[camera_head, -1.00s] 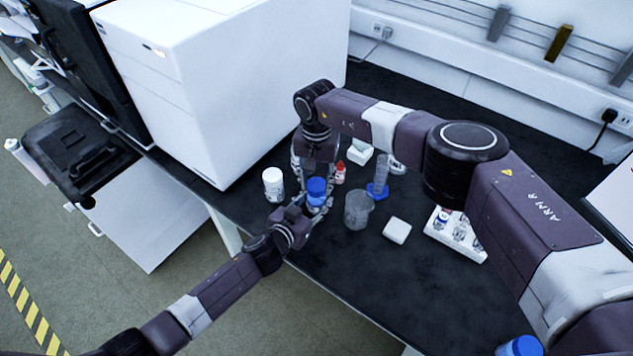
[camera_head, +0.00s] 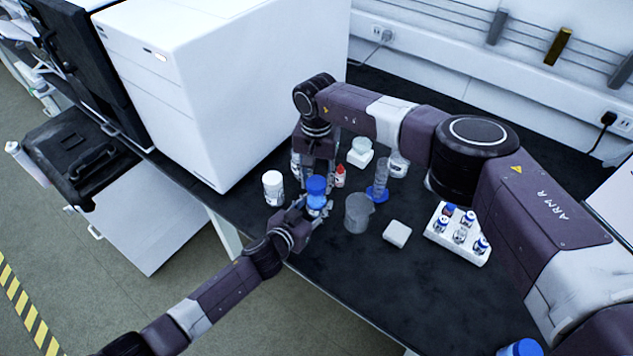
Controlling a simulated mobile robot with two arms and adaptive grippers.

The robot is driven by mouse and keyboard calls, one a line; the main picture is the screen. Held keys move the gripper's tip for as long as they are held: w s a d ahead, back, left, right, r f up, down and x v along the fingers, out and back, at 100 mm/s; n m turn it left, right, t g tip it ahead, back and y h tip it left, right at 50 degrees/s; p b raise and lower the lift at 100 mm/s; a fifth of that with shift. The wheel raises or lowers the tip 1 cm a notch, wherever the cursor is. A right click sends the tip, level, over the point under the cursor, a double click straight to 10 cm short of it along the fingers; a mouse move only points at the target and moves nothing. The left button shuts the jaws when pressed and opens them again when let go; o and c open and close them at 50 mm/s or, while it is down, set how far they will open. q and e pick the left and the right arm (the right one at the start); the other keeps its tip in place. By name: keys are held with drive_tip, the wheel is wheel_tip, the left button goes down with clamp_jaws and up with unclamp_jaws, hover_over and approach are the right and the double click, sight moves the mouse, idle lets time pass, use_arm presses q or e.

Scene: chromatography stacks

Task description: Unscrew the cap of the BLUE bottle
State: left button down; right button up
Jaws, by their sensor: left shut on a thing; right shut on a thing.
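The blue bottle stands on the dark bench, and its blue cap (camera_head: 316,186) shows between my two grippers. My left gripper (camera_head: 312,212) reaches in from the lower left and is shut around the bottle's body, low down. My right gripper (camera_head: 317,178) comes down from above and is shut on the blue cap. The fingers of both grippers hide much of the bottle.
A white bottle (camera_head: 273,188) stands close on the left, a small red-capped bottle (camera_head: 340,176) just behind. A beaker (camera_head: 358,212), a cylinder with a blue base (camera_head: 378,190), a white block (camera_head: 397,233) and a vial rack (camera_head: 457,235) are on the right. A large white instrument (camera_head: 215,90) stands behind left.

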sight(317, 182)
use_arm(q)
drive_tip(key=shift+f, duration=0.1)
use_arm(e)
drive_tip(key=shift+r, duration=0.1)
drive_tip(key=shift+r, duration=1.95)
use_arm(q)
drive_tip(key=c, duration=1.1)
unclamp_jaws()
drive_tip(key=shift+c, duration=0.2)
drive_tip(key=v, duration=1.2)
